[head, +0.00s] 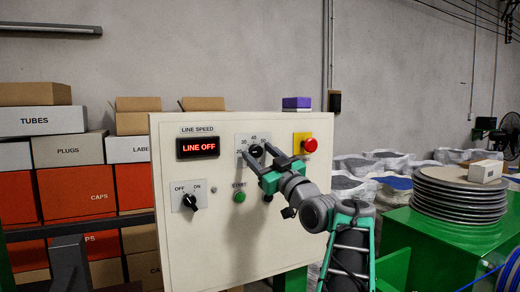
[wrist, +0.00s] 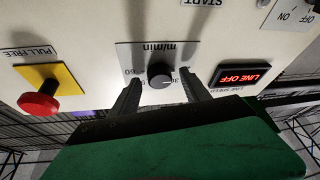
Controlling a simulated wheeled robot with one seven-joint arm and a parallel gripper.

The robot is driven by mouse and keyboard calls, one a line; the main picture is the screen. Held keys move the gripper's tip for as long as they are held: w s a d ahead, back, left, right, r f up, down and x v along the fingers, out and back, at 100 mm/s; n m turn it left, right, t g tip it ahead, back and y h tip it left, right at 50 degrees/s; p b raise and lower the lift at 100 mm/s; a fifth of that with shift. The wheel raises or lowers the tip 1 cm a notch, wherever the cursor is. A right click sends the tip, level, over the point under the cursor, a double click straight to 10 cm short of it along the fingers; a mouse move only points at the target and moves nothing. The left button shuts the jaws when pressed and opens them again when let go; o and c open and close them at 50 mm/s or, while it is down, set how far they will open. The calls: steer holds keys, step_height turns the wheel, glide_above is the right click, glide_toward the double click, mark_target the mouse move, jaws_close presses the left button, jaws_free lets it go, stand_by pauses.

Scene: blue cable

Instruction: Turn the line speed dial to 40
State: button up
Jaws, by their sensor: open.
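The line speed dial (head: 256,150) is a black round knob on a grey scale plate on the cream control panel (head: 225,255). In the wrist view the dial (wrist: 160,75) appears upside down, between my two fingers, with part of the scale hidden by them. Its pointer setting is too small to read surely. My gripper (head: 262,155) is open, one finger on each side of the dial; in the wrist view its fingers (wrist: 162,88) show gaps to the knob. The red display (head: 198,148) reads LINE OFF.
An OFF/ON switch (head: 190,202) sits lower left and a green start button (head: 239,197) below the dial. A red stop button (head: 310,145) on a yellow plate is to the right. Stacked boxes (head: 75,190) stand behind; a green machine with discs (head: 460,195) is right.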

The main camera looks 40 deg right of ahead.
steer(key=shift+c, duration=0.5)
jaws_close()
